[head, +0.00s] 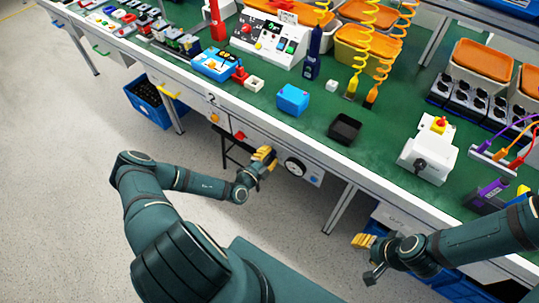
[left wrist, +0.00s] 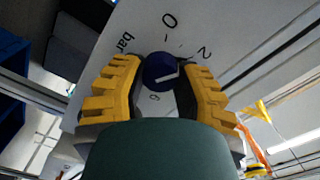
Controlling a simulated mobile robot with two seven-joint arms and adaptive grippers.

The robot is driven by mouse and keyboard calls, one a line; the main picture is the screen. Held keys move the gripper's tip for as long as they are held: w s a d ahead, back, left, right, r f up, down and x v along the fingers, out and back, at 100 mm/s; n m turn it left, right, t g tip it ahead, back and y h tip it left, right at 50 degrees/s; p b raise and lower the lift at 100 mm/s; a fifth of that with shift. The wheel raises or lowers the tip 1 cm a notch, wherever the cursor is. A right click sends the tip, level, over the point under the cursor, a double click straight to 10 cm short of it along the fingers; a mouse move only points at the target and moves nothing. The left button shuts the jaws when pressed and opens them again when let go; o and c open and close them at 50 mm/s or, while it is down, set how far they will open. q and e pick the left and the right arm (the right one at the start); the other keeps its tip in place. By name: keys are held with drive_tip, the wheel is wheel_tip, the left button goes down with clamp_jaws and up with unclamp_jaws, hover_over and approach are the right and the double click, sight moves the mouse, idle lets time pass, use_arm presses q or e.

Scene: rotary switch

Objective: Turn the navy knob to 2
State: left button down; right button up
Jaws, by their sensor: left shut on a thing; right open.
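The navy knob (left wrist: 159,68) sits on a white panel (left wrist: 141,22) in the left wrist view, between the two yellow fingers of my left gripper (head: 266,156). The fingers are shut on its sides. A white mark on the knob points right and slightly up in that view, roughly toward the printed 2 (left wrist: 206,52). The 0 (left wrist: 170,20) is above the knob and a 6 (left wrist: 154,97) below it. In the head view the gripper hides the knob at the bench's front panel. My right gripper (head: 364,243) is open and empty, off the bench's front.
The front panel also has a round black-and-white gauge (head: 294,167) and a red control (head: 239,135). Open floor lies in front.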

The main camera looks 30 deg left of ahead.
use_arm(q)
drive_tip(key=shift+d, duration=0.15)
drive_tip(key=c, duration=0.6)
unclamp_jaws()
drive_tip(key=shift+s, duration=0.25)
drive_tip(key=s, duration=0.7)
drive_tip(key=s+a, duration=0.1)
drive_tip(key=s, duration=0.3)
drive_tip(key=shift+s, duration=0.2)
